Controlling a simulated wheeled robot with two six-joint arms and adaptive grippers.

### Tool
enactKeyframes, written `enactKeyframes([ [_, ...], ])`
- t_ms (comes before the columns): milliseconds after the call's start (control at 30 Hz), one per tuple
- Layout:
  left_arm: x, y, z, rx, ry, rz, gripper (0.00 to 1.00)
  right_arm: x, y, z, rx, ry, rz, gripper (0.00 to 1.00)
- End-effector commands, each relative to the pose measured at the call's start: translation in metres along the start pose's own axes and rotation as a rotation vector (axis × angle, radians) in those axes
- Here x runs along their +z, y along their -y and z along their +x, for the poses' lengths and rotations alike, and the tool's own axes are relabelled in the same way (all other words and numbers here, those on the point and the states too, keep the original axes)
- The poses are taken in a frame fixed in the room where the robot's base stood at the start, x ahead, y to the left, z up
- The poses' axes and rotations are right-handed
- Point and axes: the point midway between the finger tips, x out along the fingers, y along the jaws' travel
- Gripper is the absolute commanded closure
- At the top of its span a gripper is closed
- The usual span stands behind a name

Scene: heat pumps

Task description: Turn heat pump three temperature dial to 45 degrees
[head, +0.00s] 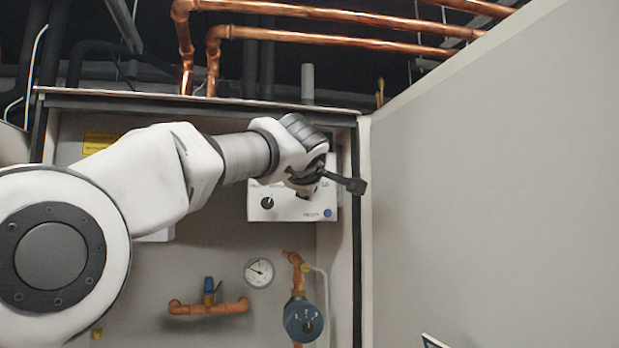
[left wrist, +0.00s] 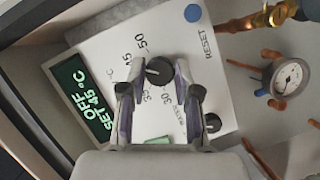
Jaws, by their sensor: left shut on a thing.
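The white control panel (head: 292,208) is mounted inside the open cabinet, and it fills much of the left wrist view (left wrist: 110,48). Its black temperature dial (left wrist: 158,72) has printed marks around it, among them 30, 35 and 50. The green-lit display (left wrist: 88,100) reads OFF, SET 45 °C. My left gripper (left wrist: 160,64) is shut on the dial, one finger on each side. In the head view my left gripper (head: 328,180) hides the dial and display. My right gripper is not in view.
A second black knob (head: 267,202) and a blue RESET button (head: 328,213) are on the panel. Below are a pressure gauge (head: 259,272), a copper valve pipe (head: 208,307) and a round blue pump (head: 304,320). A large grey panel (head: 490,180) bounds the right side.

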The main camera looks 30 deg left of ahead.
Motion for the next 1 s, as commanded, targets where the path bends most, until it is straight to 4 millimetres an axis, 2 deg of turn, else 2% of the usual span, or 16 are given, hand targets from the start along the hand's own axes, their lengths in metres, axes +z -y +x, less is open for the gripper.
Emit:
enactKeyframes([
  [200,0.0012,0.0011,0.0009,-0.027,0.001,0.056,1.00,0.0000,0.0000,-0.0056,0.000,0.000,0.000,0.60],
  [667,0.0016,0.0026,0.0013,-0.034,0.001,0.067,1.00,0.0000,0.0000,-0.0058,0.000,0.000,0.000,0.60],
  [700,0.0016,0.0027,0.0013,-0.035,0.001,0.067,0.58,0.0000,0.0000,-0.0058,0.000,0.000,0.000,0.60],
  [733,0.0016,0.0027,0.0013,-0.035,0.001,0.067,0.47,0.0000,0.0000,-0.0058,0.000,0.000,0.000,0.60],
  [767,0.0015,0.0026,0.0013,-0.034,0.000,0.067,0.43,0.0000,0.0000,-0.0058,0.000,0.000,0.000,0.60],
  [1000,0.0006,0.0011,0.0006,-0.031,0.000,0.066,0.43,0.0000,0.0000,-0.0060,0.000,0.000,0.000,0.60],
])
